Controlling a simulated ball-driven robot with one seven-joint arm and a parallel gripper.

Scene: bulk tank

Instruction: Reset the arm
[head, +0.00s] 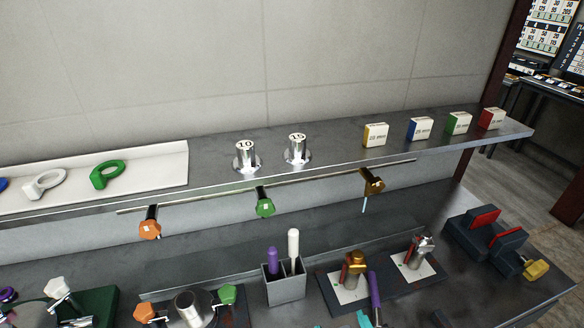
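I cannot make out my arm or my gripper in the head view. The view looks down on a grey workbench (240,250) with a raised grey shelf (335,152) behind it, and no part there is clearly mine. What my gripper holds, if anything, is not shown.
Weights (246,158) and small boxes (376,134) stand on the shelf. Knobbed tools (264,206) hang from the rail below it. A grey holder (285,288) with a purple and a white handle, a brass-topped fixture (355,268) and a dark vise (486,236) crowd the bench.

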